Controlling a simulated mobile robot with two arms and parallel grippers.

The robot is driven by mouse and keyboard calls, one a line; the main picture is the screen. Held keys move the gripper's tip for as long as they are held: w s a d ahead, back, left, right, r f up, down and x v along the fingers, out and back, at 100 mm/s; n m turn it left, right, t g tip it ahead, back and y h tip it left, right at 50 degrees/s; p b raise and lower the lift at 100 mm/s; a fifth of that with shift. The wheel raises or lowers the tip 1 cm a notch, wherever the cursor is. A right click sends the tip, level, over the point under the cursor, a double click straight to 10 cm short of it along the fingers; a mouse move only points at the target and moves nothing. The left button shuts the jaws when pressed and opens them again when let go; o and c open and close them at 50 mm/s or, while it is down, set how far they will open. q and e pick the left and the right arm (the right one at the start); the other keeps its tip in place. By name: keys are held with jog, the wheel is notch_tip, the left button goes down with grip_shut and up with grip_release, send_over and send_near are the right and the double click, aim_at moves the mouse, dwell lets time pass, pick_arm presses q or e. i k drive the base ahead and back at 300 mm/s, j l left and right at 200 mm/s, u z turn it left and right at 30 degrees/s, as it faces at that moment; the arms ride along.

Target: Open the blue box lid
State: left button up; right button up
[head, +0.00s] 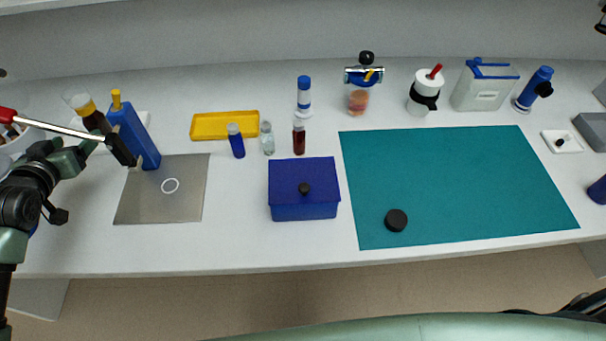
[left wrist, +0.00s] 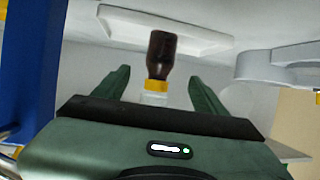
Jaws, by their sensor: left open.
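The blue box (head: 304,209) stands on the white bench near its front edge, left of the teal mat. Its flat blue lid (head: 303,170) lies shut on top, with a small black knob (head: 304,188) near the front. My left gripper (head: 110,145) is at the far left, well away from the box, beside the tall blue container. In the left wrist view its green fingers (left wrist: 160,95) are spread and hold nothing. A dark brown bottle (left wrist: 161,55) with a yellow band shows between and beyond them. My right gripper is not in view.
A grey metal plate (head: 160,205) lies left of the box. Small bottles, including a blue one (head: 236,146) and a dark red one (head: 299,143), stand close behind it. A yellow tray (head: 224,124) is farther back. A black disc (head: 396,220) lies on the teal mat (head: 460,190).

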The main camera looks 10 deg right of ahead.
aim_at(287, 176)
jog(key=k+l, duration=0.1)
jog(key=k, duration=0.9)
